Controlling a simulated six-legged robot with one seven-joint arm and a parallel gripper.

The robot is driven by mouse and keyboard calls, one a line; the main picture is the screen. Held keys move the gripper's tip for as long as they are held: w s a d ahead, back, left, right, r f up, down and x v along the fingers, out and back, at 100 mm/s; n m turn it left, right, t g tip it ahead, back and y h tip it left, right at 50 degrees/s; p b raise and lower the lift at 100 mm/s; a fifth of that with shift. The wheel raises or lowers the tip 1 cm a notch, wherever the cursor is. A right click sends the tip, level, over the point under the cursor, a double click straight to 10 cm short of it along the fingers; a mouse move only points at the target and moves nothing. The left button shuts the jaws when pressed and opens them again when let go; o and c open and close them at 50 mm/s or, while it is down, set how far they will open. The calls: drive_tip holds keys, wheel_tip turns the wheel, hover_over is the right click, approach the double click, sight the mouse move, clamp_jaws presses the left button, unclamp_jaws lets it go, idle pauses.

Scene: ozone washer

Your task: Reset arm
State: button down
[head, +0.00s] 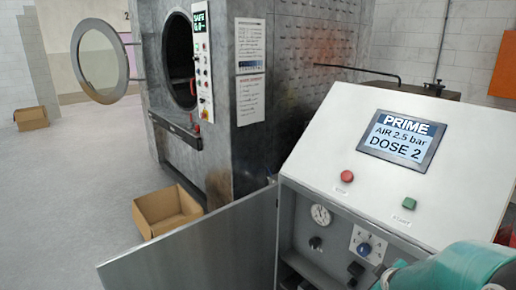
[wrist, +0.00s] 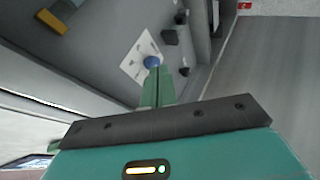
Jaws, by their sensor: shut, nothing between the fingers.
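My gripper (wrist: 154,74) shows in the wrist view with its two green fingers together and nothing between them. The fingertips point at a blue knob (wrist: 152,62) on a white dial plate; I cannot tell whether they touch it. In the head view my teal arm comes in at the bottom right, with the gripper low in front of the open cabinet. The blue selector knob (head: 364,248) shows there on its marked plate. The console (head: 325,125) has a screen (head: 404,139) reading "PRIME, AIR 2.5 bar, DOSE 2".
The cabinet door (head: 200,245) stands open to the left. A gauge (head: 320,214) and black knobs sit inside the cabinet. A red button (head: 347,177) and green button (head: 409,203) are on the console. The washer's round door (head: 100,63) is open. A cardboard box (head: 165,211) lies on the floor.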

drive_tip(key=s+a+r+m+g+y, duration=0.1)
drive_tip(key=s+a+r+m, duration=0.2)
drive_tip(key=s+a+r, duration=0.4)
drive_tip(key=s+a+r+m+g+y, duration=0.2)
drive_tip(key=s+a+r+m, duration=0.1)
drive_tip(key=s+a+r, duration=0.5)
drive_tip(key=s+a, duration=0.3)
drive_tip(key=a, duration=0.2)
drive_tip(key=shift+s+a+m, duration=0.2)
drive_tip(key=shift+a+m, duration=0.05)
drive_tip(key=shift+m, duration=0.15)
drive_tip(key=shift+w, duration=0.1)
idle(1.1)
